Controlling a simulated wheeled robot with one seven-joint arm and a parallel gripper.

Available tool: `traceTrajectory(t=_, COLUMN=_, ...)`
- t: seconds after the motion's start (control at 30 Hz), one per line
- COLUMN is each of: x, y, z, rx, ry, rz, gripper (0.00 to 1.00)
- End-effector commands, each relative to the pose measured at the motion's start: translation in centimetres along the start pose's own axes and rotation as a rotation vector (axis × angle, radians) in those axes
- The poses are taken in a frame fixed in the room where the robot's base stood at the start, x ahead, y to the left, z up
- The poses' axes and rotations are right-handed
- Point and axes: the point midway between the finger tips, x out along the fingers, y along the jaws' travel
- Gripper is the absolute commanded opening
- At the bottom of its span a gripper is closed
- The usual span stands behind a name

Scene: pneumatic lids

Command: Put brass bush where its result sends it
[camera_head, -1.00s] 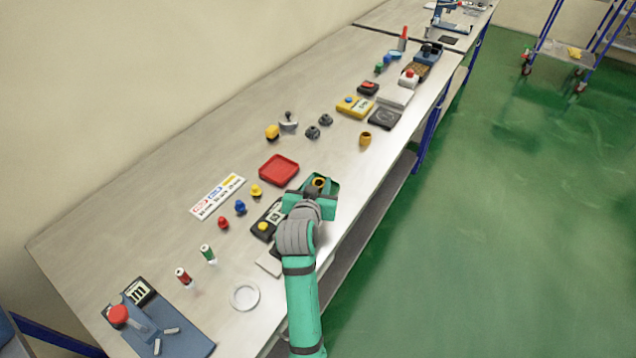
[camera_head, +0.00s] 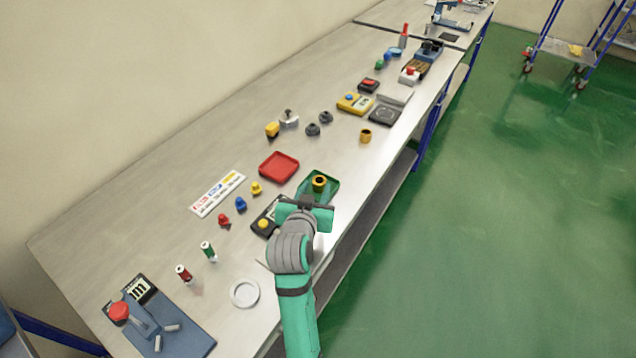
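A brass bush (camera_head: 319,182), a short yellow-gold ring with a dark bore, stands upright in the green tray (camera_head: 333,187) near the front edge of the bench. A second brass-coloured ring (camera_head: 365,136) stands on the bare bench farther along to the right. My gripper (camera_head: 303,205) is just on the near side of the bush, apart from it, with its two teal sides spread and nothing seen between them. Its fingertips are partly hidden by my wrist. A red tray (camera_head: 279,167) lies empty behind the green tray.
A dark device with a yellow button (camera_head: 263,224) sits left of my gripper, partly covered. Red, blue and yellow knobs (camera_head: 240,204) stand by a label card (camera_head: 218,193). A white ring dish (camera_head: 245,293) lies nearer. Bare bench lies between the green tray and the second ring.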

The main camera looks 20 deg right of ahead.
Motion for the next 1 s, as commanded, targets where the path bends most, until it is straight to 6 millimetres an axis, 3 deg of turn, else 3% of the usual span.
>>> traceTrajectory(t=0.2, x=-4.0, y=-0.1, z=0.0, rx=-0.001, ry=0.001, rz=-0.002, gripper=0.37)
traceTrajectory(t=0.4, x=-5.8, y=0.0, z=0.0, rx=-0.001, ry=0.001, rz=0.0, gripper=0.37)
traceTrajectory(t=1.0, x=-6.1, y=0.0, z=0.0, rx=0.0, ry=0.0, rz=0.0, gripper=0.37)
